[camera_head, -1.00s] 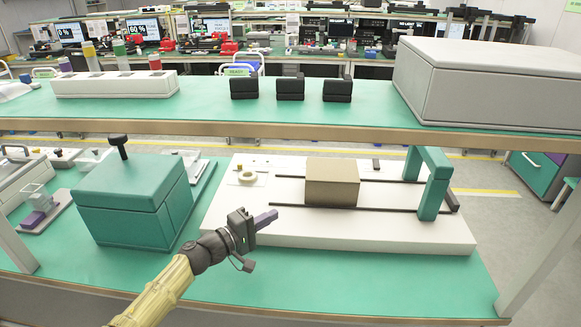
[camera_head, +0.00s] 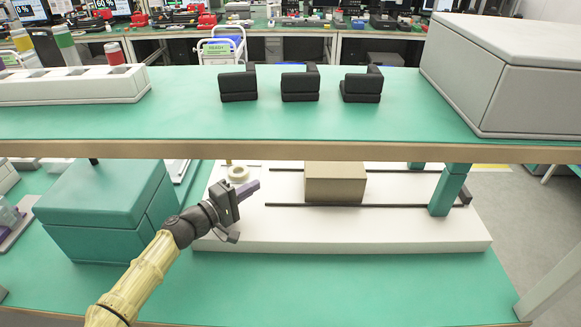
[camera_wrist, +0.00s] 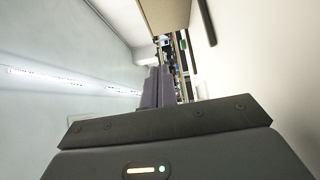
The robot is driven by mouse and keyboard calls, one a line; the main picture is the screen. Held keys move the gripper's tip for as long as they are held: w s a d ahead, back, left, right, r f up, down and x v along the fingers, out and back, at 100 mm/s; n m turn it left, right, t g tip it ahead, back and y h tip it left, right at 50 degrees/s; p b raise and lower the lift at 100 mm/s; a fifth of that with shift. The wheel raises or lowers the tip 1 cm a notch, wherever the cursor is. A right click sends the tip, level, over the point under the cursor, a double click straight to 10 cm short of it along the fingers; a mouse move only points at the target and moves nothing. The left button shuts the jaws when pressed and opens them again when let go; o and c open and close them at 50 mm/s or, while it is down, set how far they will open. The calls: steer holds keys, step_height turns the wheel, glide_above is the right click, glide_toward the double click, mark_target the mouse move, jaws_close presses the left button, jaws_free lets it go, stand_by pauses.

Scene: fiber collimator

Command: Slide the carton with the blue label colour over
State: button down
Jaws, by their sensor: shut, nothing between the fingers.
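A plain brown carton (camera_head: 335,183) sits on a white board (camera_head: 370,235), between two dark rails (camera_head: 350,205). No blue label shows on its visible faces. In the wrist view the carton (camera_wrist: 165,14) is at the top edge, beyond my fingertips. My gripper (camera_head: 256,185) is shut and empty, over the left part of the board and left of the carton, with a gap between them. Its purple-grey fingers (camera_wrist: 157,84) are together in the wrist view. A teal arch (camera_head: 447,190) stands over the rails to the right of the carton, partly hidden by the shelf.
An upper shelf (camera_head: 190,115) overhangs the board's back. A teal box (camera_head: 105,215) stands left of my arm. A cream ring (camera_head: 239,174) lies near my gripper.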

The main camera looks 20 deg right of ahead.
steer(key=shift+d, duration=0.1)
steer(key=x, duration=0.9)
steer(key=shift+w+d, duration=0.1)
steer(key=shift+d, duration=0.25)
steer(key=d, duration=0.1)
steer(key=s+d, duration=0.1)
steer(key=d, duration=0.1)
steer(key=shift+s+d, duration=0.15)
steer(key=shift+s, duration=0.05)
steer(key=shift+s+d, duration=0.1)
steer(key=shift+d, duration=0.2)
